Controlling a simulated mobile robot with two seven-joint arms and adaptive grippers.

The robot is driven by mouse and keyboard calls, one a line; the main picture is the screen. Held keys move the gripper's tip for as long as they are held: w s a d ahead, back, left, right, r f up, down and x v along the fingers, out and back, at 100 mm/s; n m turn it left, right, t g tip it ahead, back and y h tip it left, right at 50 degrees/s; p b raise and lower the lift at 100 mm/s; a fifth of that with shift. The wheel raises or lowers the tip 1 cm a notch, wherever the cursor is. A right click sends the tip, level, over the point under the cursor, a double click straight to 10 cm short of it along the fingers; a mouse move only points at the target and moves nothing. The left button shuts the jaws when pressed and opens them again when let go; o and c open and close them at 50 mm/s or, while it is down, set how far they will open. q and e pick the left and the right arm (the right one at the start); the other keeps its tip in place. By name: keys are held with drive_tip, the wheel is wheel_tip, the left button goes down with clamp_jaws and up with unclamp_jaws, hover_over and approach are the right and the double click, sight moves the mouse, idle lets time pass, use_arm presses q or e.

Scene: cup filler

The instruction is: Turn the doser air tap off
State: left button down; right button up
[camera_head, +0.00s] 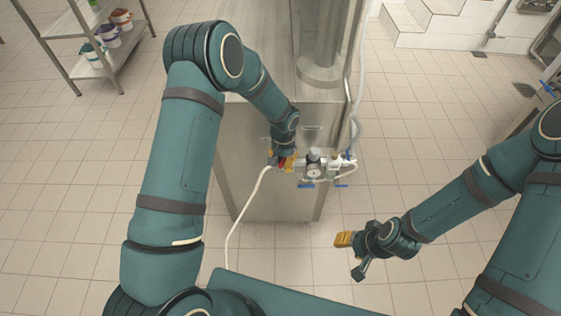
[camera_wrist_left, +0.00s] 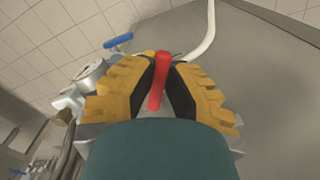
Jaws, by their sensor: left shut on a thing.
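The red tap handle (camera_wrist_left: 159,82) shows between the fingers of my left gripper (camera_wrist_left: 163,85) in the left wrist view. The gripper's yellow-padded fingers are closed on it from both sides. In the head view my left gripper (camera_head: 281,160) is at the left end of the air unit, on the front of the steel machine, and hides most of the red handle.
A white hose (camera_head: 243,207) runs from the unit down to the floor. A shelf with small buckets (camera_head: 108,36) stands at the back left. The tiled floor around is clear.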

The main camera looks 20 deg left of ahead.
use_arm(q)
drive_tip(key=shift+d+n+b, duration=0.3)
drive_tip(key=shift+n, duration=0.65)
drive_tip(key=shift+d+n+b, duration=0.35)
drive_tip(key=shift+n, duration=0.65)
drive_tip(key=shift+d+n+b, duration=0.3)
drive_tip(key=shift+n, duration=0.65)
drive_tip(key=c, duration=1)
unclamp_jaws()
drive_tip(key=shift+o, duration=0.2)
wheel_tip(320, 180, up, 12)
